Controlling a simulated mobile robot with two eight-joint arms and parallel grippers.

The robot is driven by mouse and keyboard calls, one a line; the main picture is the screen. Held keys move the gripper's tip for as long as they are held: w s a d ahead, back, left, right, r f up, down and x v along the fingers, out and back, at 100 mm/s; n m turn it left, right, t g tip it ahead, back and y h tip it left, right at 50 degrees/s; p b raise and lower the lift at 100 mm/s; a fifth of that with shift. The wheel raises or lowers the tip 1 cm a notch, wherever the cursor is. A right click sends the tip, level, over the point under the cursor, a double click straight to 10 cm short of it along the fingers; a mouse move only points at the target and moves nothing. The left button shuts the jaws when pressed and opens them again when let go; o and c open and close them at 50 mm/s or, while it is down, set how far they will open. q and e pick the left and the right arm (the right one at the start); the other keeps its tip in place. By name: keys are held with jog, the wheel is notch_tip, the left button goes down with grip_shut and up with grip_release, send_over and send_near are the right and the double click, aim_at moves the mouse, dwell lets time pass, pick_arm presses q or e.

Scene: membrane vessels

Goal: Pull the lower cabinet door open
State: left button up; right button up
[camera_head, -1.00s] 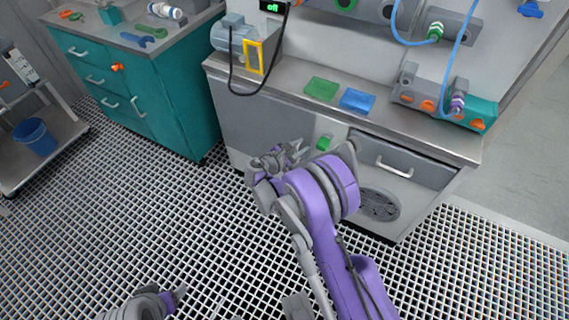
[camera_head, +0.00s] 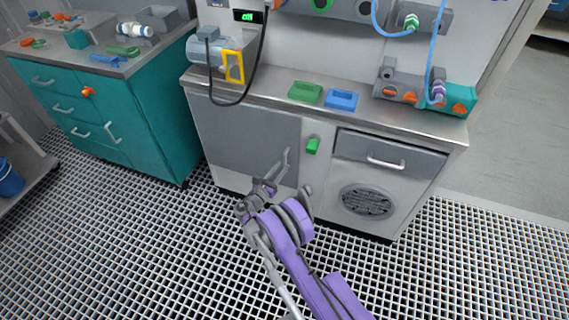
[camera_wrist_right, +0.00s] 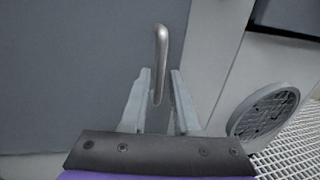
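The lower cabinet door (camera_head: 245,135) is a flat dark grey panel at the left of the bench front, and it looks shut. In the right wrist view the door (camera_wrist_right: 70,70) fills the left side. Its upright metal bar handle (camera_wrist_right: 161,50) stands near the door's right edge. My right gripper (camera_head: 275,178) is in front of the door's lower right part. In the wrist view the right gripper (camera_wrist_right: 160,84) is open, with one finger on each side of the handle's lower end and gaps showing. My left gripper is out of view.
A teal cabinet (camera_head: 150,110) stands to the left. The grating floor (camera_head: 150,250) in front is clear.

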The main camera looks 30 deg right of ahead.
aim_at(285, 163)
jog(key=shift+x, duration=1.9)
grip_shut()
